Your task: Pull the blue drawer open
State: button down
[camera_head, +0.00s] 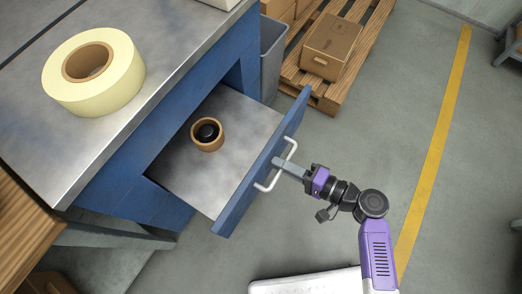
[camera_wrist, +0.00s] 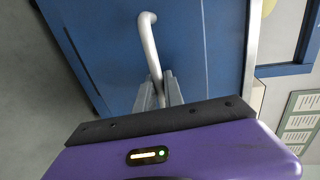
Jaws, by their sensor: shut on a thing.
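The blue drawer (camera_head: 235,205) stands well out from the blue workbench in the head view, its grey inside floor showing. A small round cup-like thing (camera_head: 207,134) with a tan rim and dark middle stands in it. The drawer's white bar handle (camera_head: 264,187) is on its front face. My gripper (camera_head: 278,163) is shut on the middle of this handle, with the arm reaching in from the lower right. In the wrist view, the two grey fingers (camera_wrist: 158,92) close around the handle (camera_wrist: 148,40) against the blue front (camera_wrist: 205,50).
A large pale yellow roll (camera_head: 115,85) lies on the metal benchtop (camera_head: 165,50). A grey bin (camera_head: 272,50) and a wooden pallet (camera_head: 322,95) with cardboard boxes (camera_head: 332,45) stand beyond the drawer.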

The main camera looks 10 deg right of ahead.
jog(key=f+v, duration=0.1)
jog(key=v, duration=0.6)
jog(key=shift+d+f, duration=0.25)
jog(key=shift+f, duration=0.05)
jog(key=shift+s, duration=0.2)
jog(key=c, duration=1.5)
grip_release()
jog(key=shift+o, duration=0.2)
jog(key=p+v, duration=0.1)
jog(key=v, duration=0.6)
jog(key=shift+s+d, duration=0.15)
jog(key=shift+d, duration=0.15)
